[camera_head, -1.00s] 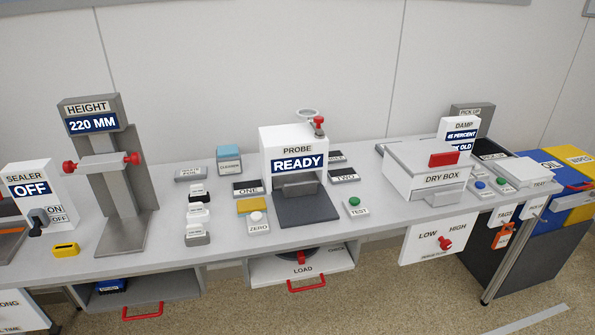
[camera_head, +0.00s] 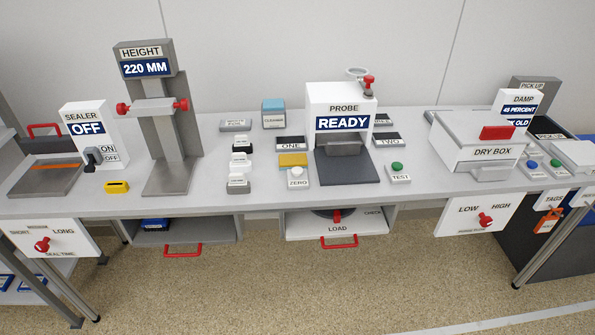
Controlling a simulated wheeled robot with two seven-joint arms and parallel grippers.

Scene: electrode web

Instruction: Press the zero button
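The zero button is a round white knob (camera_head: 297,171) on a small white block labelled ZERO (camera_head: 299,183). It sits on the bench in front of a yellow block (camera_head: 293,159) and left of the dark plate of the probe unit (camera_head: 346,168). The probe's screen (camera_head: 343,123) reads READY. Nothing touches or covers the button. Neither of my grippers shows in the head view.
The grey bench (camera_head: 262,198) has clear front edge space. A green TEST button (camera_head: 397,167) stands right of the probe. Small labelled blocks (camera_head: 239,172) stand left of the zero button. The height stand (camera_head: 166,130) rises further left. The dry box (camera_head: 476,145) is at right.

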